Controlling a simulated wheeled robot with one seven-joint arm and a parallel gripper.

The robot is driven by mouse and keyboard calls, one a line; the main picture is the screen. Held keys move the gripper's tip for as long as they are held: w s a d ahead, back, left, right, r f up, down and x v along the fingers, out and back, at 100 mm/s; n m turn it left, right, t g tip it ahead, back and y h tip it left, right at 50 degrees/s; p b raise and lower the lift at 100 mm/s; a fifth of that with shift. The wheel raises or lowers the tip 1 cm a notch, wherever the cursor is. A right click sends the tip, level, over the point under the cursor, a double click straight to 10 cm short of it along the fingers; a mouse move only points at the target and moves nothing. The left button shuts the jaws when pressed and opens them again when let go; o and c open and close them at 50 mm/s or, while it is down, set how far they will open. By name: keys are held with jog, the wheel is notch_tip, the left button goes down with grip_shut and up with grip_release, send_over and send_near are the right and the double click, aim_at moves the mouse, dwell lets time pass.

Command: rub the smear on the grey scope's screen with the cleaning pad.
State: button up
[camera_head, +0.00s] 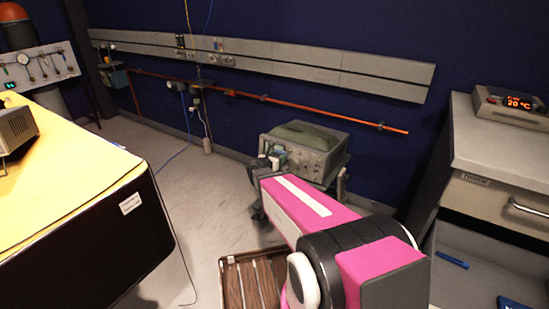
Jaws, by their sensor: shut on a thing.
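The grey scope (322,163) stands on a small stand near the back wall, right of centre, with knobs on its front and a green cover or bag on top. My pink and black arm reaches toward it from the lower right. My gripper (267,163) is small in view at the scope's left front, shut on what looks like the cleaning pad, a small pale bluish piece (277,154). I cannot tell whether the pad touches the screen. The screen and its smear are hidden behind my gripper and arm.
A yellow-topped bench (75,170) fills the left, with a grey instrument (16,128) on it. A grey cabinet (500,145) with a temperature unit (512,105) stands at the right. A brown slatted crate (235,285) lies below my arm. Open floor (195,190) lies between.

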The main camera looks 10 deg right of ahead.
aim_at(267, 149)
jog(key=shift+w, duration=0.1)
jog(key=shift+w+a, duration=2.85)
jog(key=shift+w, duration=0.1)
jog(key=shift+s+r, duration=0.1)
jog(key=shift+r, duration=0.15)
jog(key=shift+s+d, duration=2.8)
jog(key=shift+d, duration=0.2)
jog(key=shift+w+a, duration=0.1)
jog(key=shift+w, duration=0.05)
